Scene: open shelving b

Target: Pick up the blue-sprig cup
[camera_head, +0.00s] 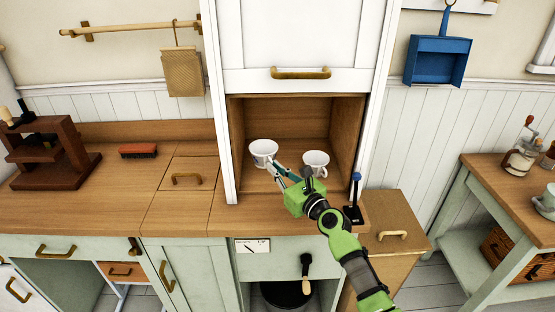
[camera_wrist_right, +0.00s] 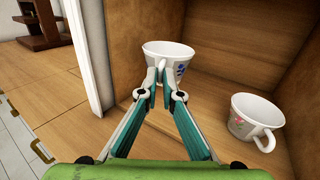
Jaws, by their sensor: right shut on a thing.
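The blue-sprig cup (camera_wrist_right: 180,56) is white with a blue sprig on its side. It also shows in the head view, on the left inside the open cabinet nook (camera_head: 263,147). My right gripper (camera_wrist_right: 161,72) is shut on its handle, with the two fingertips together there. It also shows in the head view (camera_head: 279,172), reaching in from the front. The fingers partly hide the handle and lower wall. I cannot tell whether its base is clear of the shelf. My left gripper is in neither view.
A second white cup (camera_wrist_right: 250,118) with a pink flower stands to the right, apart from the gripper; the head view shows it too (camera_head: 316,158). Wooden nook walls (camera_head: 347,135) close in the sides. A small dark stand with a blue knob (camera_head: 355,180) is at the front right.

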